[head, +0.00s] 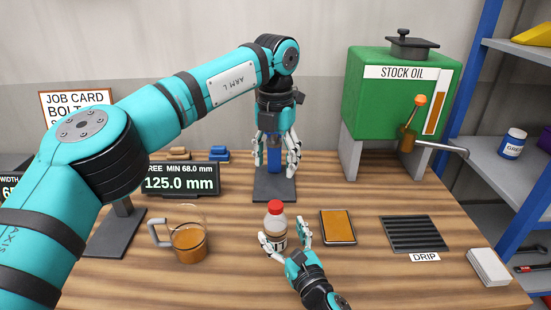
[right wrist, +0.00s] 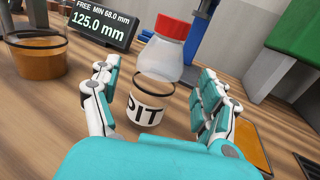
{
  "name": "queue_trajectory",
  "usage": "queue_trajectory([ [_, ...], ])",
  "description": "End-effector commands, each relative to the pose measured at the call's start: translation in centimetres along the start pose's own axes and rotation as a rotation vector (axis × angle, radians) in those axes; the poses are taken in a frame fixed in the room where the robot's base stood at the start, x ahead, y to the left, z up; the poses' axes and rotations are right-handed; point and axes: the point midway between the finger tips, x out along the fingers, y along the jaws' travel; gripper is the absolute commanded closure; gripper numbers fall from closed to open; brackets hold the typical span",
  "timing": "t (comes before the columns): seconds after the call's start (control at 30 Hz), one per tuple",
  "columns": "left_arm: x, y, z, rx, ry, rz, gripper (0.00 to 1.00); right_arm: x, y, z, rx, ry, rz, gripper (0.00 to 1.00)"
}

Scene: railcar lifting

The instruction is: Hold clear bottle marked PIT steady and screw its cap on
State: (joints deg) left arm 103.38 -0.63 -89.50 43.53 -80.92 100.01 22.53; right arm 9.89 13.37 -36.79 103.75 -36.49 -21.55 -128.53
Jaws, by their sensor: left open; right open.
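My right gripper (head: 287,241) is open, low at the bottle, with one finger on either side; in the right wrist view gaps show beside the bottle. My left gripper (head: 276,166) is open, pointing down behind the bottle, its fingers around or in front of a blue post on a dark base.
A jug of brown liquid (head: 190,240) stands left of the bottle. An amber-topped flat tray (head: 338,227) and the DRIP grate (head: 416,234) lie to the right. The green STOCK OIL tank (head: 395,105) stands at the back right, its spout lever reaching forward. A 125.0 mm display (head: 180,180) stands behind the jug.

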Motion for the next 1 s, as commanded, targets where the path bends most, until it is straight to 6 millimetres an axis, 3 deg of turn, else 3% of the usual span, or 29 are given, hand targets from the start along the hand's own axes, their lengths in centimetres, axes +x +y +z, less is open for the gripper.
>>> queue_trajectory([
  [0.2, 0.0, 0.0, 0.0, 0.000, 0.000, 0.000, 0.41, -4.8, 0.0, -0.1, 0.000, 0.003, 0.001, 0.22],
  [0.4, 0.0, 0.0, 0.0, 0.000, 0.000, 0.000, 0.41, -7.3, 0.0, -0.1, 0.001, 0.003, -0.001, 0.22],
  [1.0, 0.0, 0.0, 0.0, 0.001, 0.000, 0.000, 0.41, -7.9, 0.0, -0.1, 0.001, 0.001, 0.000, 0.22],
])
